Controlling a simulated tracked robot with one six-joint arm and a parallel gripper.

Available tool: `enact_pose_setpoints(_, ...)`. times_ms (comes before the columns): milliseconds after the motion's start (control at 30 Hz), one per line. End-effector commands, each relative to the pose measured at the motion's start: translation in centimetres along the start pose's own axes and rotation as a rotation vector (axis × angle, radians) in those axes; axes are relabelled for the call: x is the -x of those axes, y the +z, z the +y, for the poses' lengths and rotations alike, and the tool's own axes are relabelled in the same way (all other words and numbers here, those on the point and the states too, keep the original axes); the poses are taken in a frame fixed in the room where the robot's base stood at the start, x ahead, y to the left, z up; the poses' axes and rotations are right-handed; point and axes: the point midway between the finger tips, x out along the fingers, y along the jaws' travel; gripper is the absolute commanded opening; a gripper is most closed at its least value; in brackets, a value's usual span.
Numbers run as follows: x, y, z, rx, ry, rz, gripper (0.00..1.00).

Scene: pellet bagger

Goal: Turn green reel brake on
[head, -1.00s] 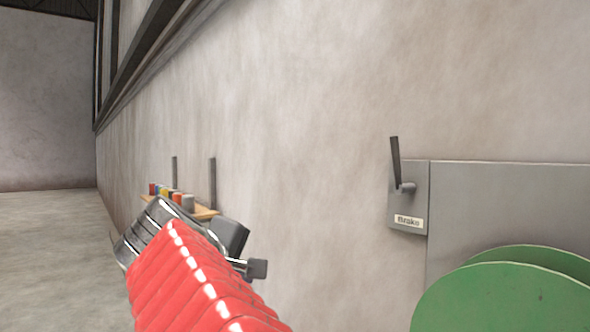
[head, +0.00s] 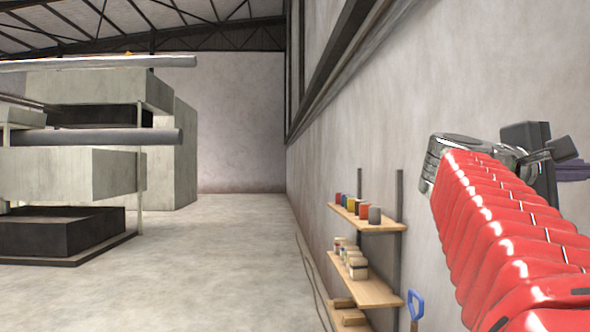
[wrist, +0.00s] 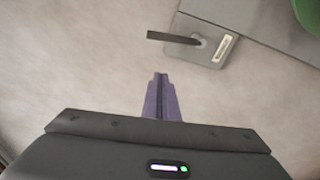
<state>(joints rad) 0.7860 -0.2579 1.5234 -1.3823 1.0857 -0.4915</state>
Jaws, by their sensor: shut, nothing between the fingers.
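The brake's dark lever (wrist: 170,37) shows in the wrist view, reaching left from its round pivot on the grey brake plate (wrist: 213,50). A pale label (wrist: 221,47) lies on the plate to the right of the pivot. An edge of the green reel (wrist: 309,12) shows at the top right corner. My gripper (wrist: 160,77) is shut and empty, its purple fingers together. The fingertips lie below the lever in the picture, apart from it. In the head view my gripper (head: 573,168) is at the right edge, partly cut off; brake and reel are out of that view.
Wall shelves (head: 372,222) with several cans and jars stand below and left of my arm. A blue-handled tool (head: 415,305) is beneath. Large grey machinery (head: 90,172) stands at the left. The floor (head: 235,265) between is clear.

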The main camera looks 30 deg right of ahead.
Motion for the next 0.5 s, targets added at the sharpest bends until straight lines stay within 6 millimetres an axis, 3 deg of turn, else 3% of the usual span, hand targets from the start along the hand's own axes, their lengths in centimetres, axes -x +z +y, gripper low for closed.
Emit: enact_pose_setpoints(500, -5.2, 0.0, -0.1, 0.000, -0.002, -0.001, 0.00)
